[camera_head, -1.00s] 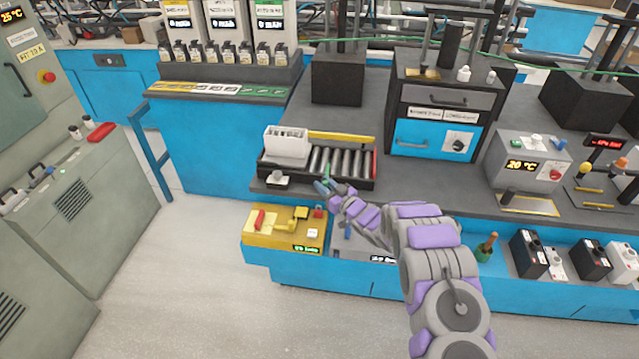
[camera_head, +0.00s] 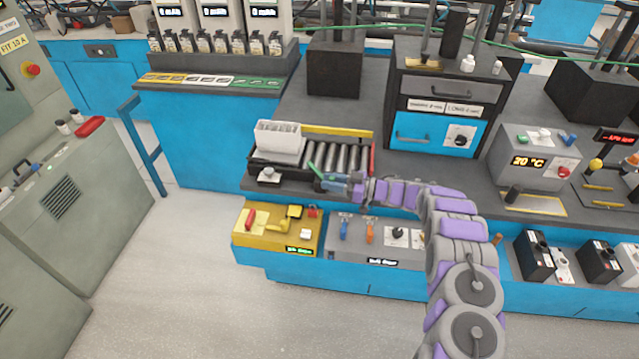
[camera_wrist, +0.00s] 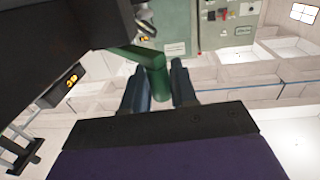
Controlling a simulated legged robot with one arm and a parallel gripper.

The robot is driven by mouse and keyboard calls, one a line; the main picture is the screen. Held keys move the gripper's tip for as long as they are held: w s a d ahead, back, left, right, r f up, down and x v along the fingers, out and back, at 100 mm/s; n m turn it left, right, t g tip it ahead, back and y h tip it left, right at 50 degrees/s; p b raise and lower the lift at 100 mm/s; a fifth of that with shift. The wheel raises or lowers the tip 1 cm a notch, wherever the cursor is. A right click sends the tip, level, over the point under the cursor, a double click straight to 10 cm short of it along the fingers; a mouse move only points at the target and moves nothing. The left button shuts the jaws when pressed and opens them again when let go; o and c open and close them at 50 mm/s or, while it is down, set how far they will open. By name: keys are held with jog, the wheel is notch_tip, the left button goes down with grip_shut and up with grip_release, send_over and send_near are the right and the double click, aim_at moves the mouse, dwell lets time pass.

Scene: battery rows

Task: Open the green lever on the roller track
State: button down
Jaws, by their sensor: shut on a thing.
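The roller track (camera_head: 340,158) lies on the grey bench, with shiny rollers in a dark frame. The green lever (camera_head: 314,169) is at its front edge, slanting up to the left. In the wrist view the green lever (camera_wrist: 159,78) is a bent bar with its end between the two fingers. My gripper (camera_head: 323,183) reaches in from the right and is shut on the lever; its fingers flank it in the wrist view (camera_wrist: 161,88). The lever's pivot is hidden or too small to make out.
A white block-like box (camera_head: 278,141) stands on the track's left end, and a yellow bar (camera_head: 338,132) runs behind the rollers. A yellow control box (camera_head: 270,232) and a grey switch panel (camera_head: 375,243) sit below the bench edge. A drawer cabinet (camera_head: 440,105) stands right of the track.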

jog(key=shift+w+d+n+g+b, duration=0.2)
jog(key=shift+d+n+g+b, duration=0.25)
jog(key=shift+n+g, duration=0.35)
jog(key=c, duration=1)
grip_release()
jog(key=shift+c, duration=0.2)
jog(key=v, duration=1.7)
jog(key=shift+w+d+f, duration=0.2)
jog(key=shift+d+f, duration=0.1)
jog(key=shift+f, duration=0.05)
